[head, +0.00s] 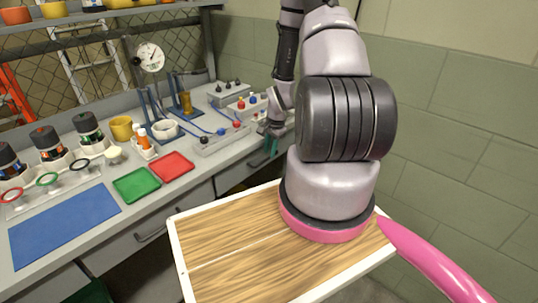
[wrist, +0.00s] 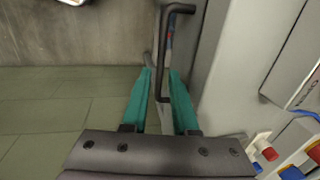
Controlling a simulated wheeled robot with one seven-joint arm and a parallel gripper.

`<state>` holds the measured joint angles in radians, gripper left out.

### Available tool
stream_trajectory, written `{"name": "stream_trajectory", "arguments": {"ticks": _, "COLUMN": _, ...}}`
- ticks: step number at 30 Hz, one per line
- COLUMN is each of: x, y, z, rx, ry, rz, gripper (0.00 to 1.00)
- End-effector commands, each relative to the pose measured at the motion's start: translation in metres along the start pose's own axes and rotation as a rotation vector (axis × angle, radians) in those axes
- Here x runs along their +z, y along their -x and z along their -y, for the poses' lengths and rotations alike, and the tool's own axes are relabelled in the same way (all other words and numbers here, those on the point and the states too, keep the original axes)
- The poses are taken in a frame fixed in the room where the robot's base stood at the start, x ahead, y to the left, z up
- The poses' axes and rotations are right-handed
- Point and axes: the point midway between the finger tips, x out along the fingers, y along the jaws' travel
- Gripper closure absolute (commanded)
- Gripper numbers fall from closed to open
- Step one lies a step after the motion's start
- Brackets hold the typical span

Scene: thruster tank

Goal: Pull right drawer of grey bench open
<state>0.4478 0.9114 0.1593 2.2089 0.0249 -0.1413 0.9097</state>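The grey bench (head: 100,206) runs along the left and back in the head view. Its right drawer (head: 237,172) is below the worktop near my gripper and looks shut. In the wrist view the drawer's dark bar handle (wrist: 165,50) stands out from a pale front (wrist: 209,60). My gripper (head: 270,143) has teal fingers and is at the bench front. In the wrist view my gripper (wrist: 160,70) is open, with the lower part of the handle between its fingers. The right finger looks close to the bar; I cannot tell whether they touch.
Another drawer with a handle (head: 151,233) is to the left. Red (head: 172,166) and green (head: 137,184) trays, a blue mat (head: 64,224) and terminal blocks (head: 222,138) lie on the worktop. A green block wall (head: 450,120) is at right.

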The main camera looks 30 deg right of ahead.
Motion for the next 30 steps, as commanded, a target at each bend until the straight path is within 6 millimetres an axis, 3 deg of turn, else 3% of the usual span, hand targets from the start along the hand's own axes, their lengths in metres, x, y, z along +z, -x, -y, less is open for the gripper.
{"name": "stream_trajectory", "arguments": {"ticks": 6, "x": 0.000, "y": -0.022, "z": 0.000, "rx": 0.000, "ry": 0.001, "rz": 0.000, "gripper": 0.73}}
{"name": "stream_trajectory", "arguments": {"ticks": 16, "x": 0.000, "y": -0.025, "z": 0.000, "rx": 0.000, "ry": 0.001, "rz": 0.000, "gripper": 0.73}}
{"name": "stream_trajectory", "arguments": {"ticks": 18, "x": 0.000, "y": -0.025, "z": 0.000, "rx": 0.000, "ry": 0.001, "rz": 0.000, "gripper": 1.00}}
{"name": "stream_trajectory", "arguments": {"ticks": 30, "x": 0.000, "y": -0.025, "z": 0.000, "rx": 0.000, "ry": 0.000, "rz": 0.000, "gripper": 1.00}}
